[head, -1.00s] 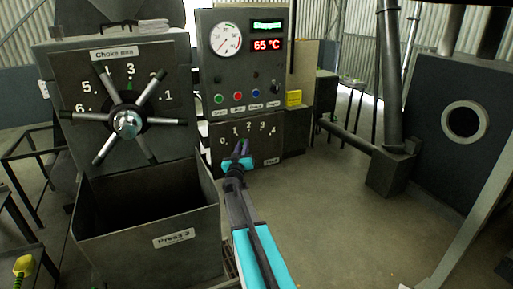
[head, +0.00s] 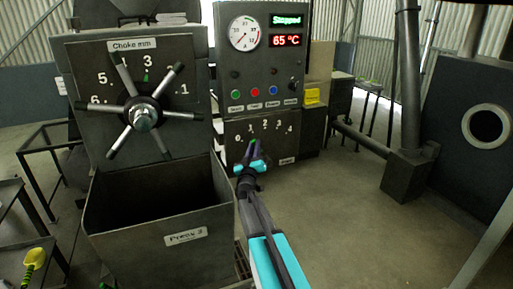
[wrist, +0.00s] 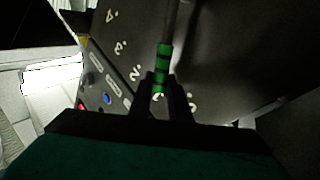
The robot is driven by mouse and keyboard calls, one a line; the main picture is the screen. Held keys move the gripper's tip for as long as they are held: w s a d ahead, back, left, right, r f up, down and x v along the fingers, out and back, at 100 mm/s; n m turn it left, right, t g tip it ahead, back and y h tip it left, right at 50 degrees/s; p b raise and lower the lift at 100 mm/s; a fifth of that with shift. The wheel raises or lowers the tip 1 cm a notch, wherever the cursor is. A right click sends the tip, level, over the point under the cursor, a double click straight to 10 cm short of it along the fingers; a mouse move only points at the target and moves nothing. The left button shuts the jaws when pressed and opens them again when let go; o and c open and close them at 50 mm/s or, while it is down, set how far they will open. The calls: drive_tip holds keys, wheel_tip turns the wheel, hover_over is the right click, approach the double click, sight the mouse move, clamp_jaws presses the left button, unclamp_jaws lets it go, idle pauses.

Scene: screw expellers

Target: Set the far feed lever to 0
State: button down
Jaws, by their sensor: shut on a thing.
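The feed lever (wrist: 169,22) shows in the wrist view as a dark rod with a green banded grip (wrist: 163,62). My gripper (wrist: 162,88) is shut on the green grip near its end. In the head view my gripper (head: 253,148) is at the dark feed panel (head: 283,147), just below the 0 and 1 marks. A bit of green shows between its fingers there. The panel's scale runs from 0 at left to 4 at right. The lever's exact reading is hard to tell, since my gripper covers most of it.
Above the panel, the control cabinet (head: 268,66) has a dial, coloured buttons and a display reading "Stopped" and 65 °C. The spoked choke wheel (head: 142,117) and the Press 3 bin (head: 160,220) stand close at left. Open floor (head: 345,225) lies to the right.

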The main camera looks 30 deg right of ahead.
drive_tip(key=shift+s+d+f, duration=0.1)
drive_tip(key=shift+s+f, duration=0.05)
drive_tip(key=c, duration=1.6)
unclamp_jaws()
drive_tip(key=shift+c, duration=0.2)
drive_tip(key=shift+r, duration=0.3)
drive_tip(key=s+a+r+b, duration=0.1)
drive_tip(key=s+a+r, duration=0.1)
drive_tip(key=s, duration=0.5)
drive_tip(key=s+a+r+b, duration=0.2)
drive_tip(key=s+a, duration=0.1)
drive_tip(key=s, duration=0.5)
drive_tip(key=shift+r, duration=0.25)
drive_tip(key=shift+c, duration=0.5)
